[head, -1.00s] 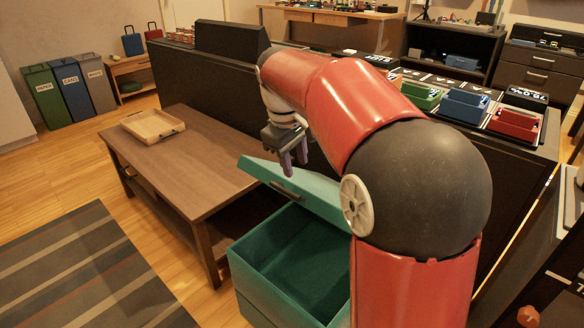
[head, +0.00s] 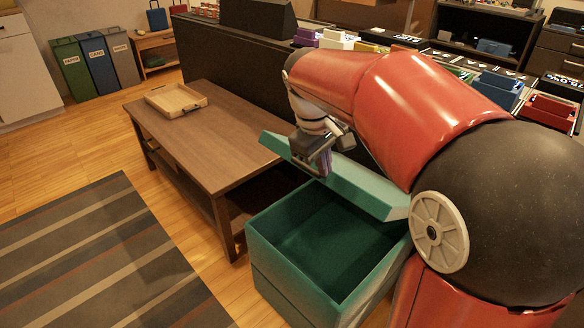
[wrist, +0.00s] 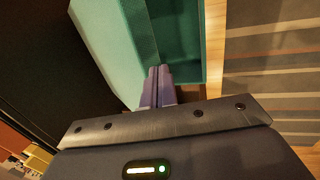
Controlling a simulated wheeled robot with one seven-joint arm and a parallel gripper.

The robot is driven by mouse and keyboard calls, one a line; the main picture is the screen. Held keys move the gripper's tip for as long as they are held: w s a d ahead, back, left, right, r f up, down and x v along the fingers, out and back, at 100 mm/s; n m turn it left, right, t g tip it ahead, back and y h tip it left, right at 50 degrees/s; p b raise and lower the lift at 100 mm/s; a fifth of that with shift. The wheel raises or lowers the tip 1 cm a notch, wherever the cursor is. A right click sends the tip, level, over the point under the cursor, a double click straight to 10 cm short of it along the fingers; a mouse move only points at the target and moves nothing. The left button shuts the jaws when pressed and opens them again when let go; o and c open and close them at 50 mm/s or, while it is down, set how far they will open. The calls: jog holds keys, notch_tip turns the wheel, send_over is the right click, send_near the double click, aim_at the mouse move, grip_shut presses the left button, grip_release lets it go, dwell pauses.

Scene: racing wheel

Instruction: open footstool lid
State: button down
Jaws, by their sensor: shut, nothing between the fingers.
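The teal footstool (head: 300,270) stands on the floor right of the coffee table, with its dark green inside showing. Its lid (head: 365,188) is raised and tilted along the far side, partly hidden by my arm. My gripper (head: 325,168) is at the lid, over the far part of the opening. In the wrist view, my gripper's purple fingers (wrist: 158,88) are together and empty, beside the lid (wrist: 110,45) and the footstool's open inside (wrist: 178,30). I cannot tell whether the fingers touch the lid.
A brown coffee table (head: 200,140) with a wooden tray (head: 176,101) stands to the left. A dark counter (head: 235,65) with coloured bins runs behind. A striped rug (head: 100,250) lies at the front left, with clear floor around it.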

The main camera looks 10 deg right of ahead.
jog(key=s+f+h+b, duration=0.1)
jog(key=s+f, duration=0.6)
jog(key=f, duration=0.1)
jog(key=w+a+f+n+h+b, duration=0.3)
jog(key=w+f+n+h, duration=0.2)
jog(key=f+n+h, duration=0.3)
jog(key=w+a+r+n+t+h+b, duration=0.1)
jog(key=w+a+n+t+h, duration=0.1)
jog(key=a+n+t, duration=0.4)
jog(key=w+a+n+t+h+b, duration=0.1)
jog(key=w+a+n+t+h, duration=0.2)
jog(key=a, duration=0.5)
jog(key=w+d+r+n+t, duration=0.1)
jog(key=w+d+r, duration=0.4)
jog(key=d, duration=0.5)
jog(key=shift+w+d, duration=0.15)
jog(key=shift+w, duration=0.45)
jog(key=shift+r, duration=0.15)
